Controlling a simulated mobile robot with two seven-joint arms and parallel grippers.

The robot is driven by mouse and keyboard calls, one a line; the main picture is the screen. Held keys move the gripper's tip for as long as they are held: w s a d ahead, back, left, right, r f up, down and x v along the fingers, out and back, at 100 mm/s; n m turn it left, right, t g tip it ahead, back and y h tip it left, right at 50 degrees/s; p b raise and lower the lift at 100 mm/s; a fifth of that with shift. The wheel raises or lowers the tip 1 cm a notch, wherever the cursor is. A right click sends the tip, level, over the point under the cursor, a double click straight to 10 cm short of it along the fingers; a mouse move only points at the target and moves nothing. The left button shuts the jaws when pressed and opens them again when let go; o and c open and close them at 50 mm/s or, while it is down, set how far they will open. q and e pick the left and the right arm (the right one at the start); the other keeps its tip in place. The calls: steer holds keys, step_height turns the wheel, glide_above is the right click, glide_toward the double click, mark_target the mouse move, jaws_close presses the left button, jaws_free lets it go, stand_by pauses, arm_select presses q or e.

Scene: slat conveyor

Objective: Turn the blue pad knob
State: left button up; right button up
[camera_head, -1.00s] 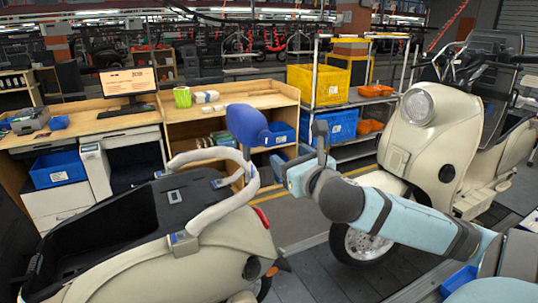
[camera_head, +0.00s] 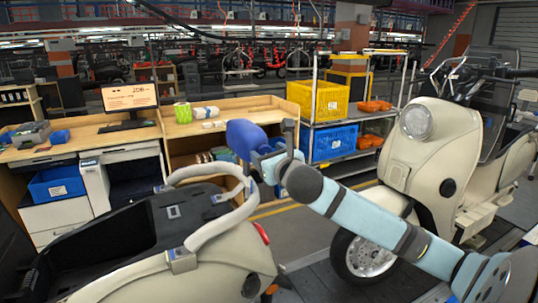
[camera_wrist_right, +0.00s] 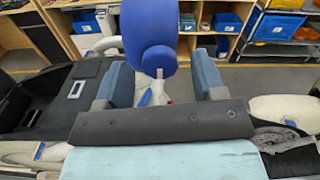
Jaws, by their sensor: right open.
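The blue pad (camera_head: 243,138) stands upright above the curved pale rail (camera_head: 215,222) at the tail of the near cream scooter. It also shows large at the top middle of the right wrist view (camera_wrist_right: 149,30). A short pale metal stem sticks out below it there; I cannot tell whether this is the knob. My right gripper (camera_head: 266,168) is close to the pad's lower right side in the head view. In the right wrist view its two blue-grey fingers (camera_wrist_right: 162,82) are apart, with the pad's lower end and stem between or just beyond them. My left gripper is not in view.
The near scooter's open black seat well (camera_head: 110,238) lies at lower left. A second cream scooter (camera_head: 440,150) stands at right. Behind are a wooden workbench (camera_head: 90,138) with a monitor and a rack with yellow (camera_head: 318,98) and blue bins.

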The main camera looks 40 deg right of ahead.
steer(key=c, duration=0.9)
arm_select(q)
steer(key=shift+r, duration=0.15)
